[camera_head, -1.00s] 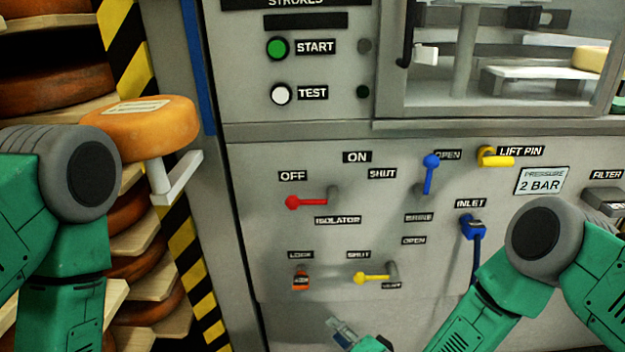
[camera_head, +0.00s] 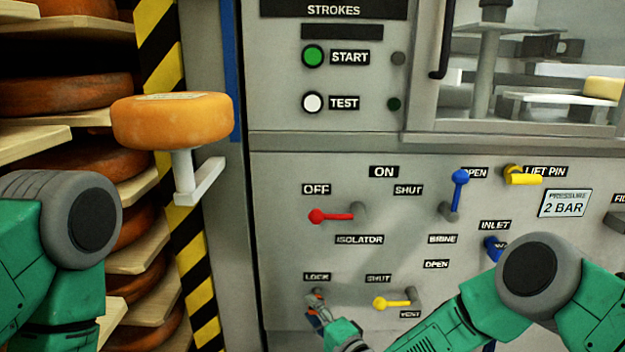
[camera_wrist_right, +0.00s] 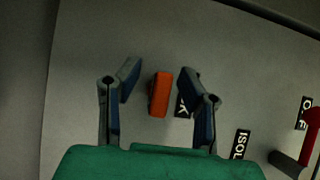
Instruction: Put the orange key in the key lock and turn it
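The orange key (camera_wrist_right: 159,94) shows in the right wrist view as an upright orange block against the grey panel, beside the partly hidden LOCK label (camera_wrist_right: 182,106). My right gripper (camera_wrist_right: 160,78) is open, with one finger on each side of the key and a visible gap to both. In the head view my right gripper (camera_head: 314,304) is just below the LOCK label (camera_head: 317,276) and largely covers the key and lock. The lock itself is hidden, so I cannot tell how the key sits in it. My left gripper is out of view; only the left arm shows.
A yellow vent lever (camera_head: 393,303) is close to the right of my right gripper. A red isolator lever (camera_head: 332,216) is above, pointing at OFF. A blue brine lever (camera_head: 459,190) is further right. A cheese wheel (camera_head: 172,121) on a white support stands at the left.

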